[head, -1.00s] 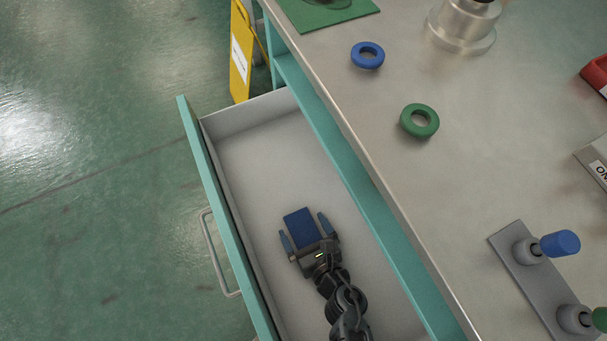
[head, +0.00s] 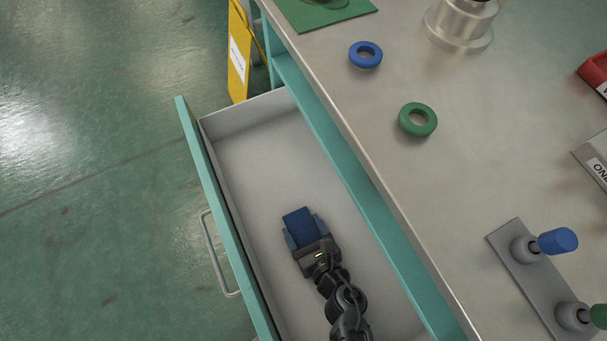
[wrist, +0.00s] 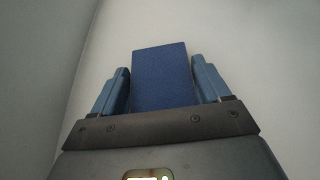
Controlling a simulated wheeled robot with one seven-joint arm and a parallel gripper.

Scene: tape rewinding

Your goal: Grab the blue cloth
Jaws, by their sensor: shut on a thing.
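The blue cloth (head: 298,220) is a dark blue rectangular piece inside the open drawer. My gripper (head: 303,232) is down in the drawer with its fingers on either side of the cloth, shut on it. In the wrist view the cloth (wrist: 161,75) stands between the two blue fingers of my gripper (wrist: 161,90). The cloth's near end is hidden by the gripper body.
The open drawer (head: 260,150) is otherwise empty, with its walls close around my arm. The worktop (head: 440,190) to the right holds a blue ring (head: 365,55), a green ring (head: 417,119) and a grey peg plate (head: 530,285). A yellow sign (head: 238,60) stands behind the drawer.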

